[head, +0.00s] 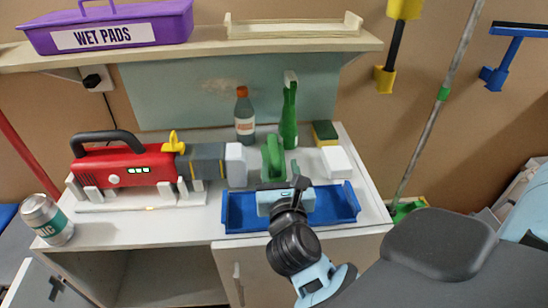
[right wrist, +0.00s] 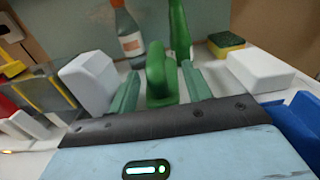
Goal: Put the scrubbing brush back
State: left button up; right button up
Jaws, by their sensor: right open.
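The green scrubbing brush (head: 273,155) stands on the white counter, just behind the blue tray (head: 346,206). My right gripper (head: 275,182) reaches over the tray toward it. In the right wrist view the brush (right wrist: 160,72) rises between the two green fingers of the open right gripper (right wrist: 162,88), with a visible gap on each side. The brush's lower part is hidden by the gripper body. My left gripper is not in view.
A sponge (head: 325,133) and white block (head: 336,161) are to the right. A red machine (head: 125,165) fills the left, near a can (head: 47,219). A shelf (head: 210,47) hangs above.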

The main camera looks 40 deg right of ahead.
aim_at(276, 159)
jog(key=shift+w+d+r, duration=0.1)
jog(key=shift+w+d, duration=0.2)
jog(key=shift+w, duration=0.25)
jog(key=x, duration=0.4)
jog(key=shift+w+a+r+p, duration=0.2)
jog(key=shift+w+r+p, duration=0.05)
jog(key=shift+p, duration=0.1)
jog(key=shift+w+d, duration=0.2)
jog(key=shift+w, duration=0.05)
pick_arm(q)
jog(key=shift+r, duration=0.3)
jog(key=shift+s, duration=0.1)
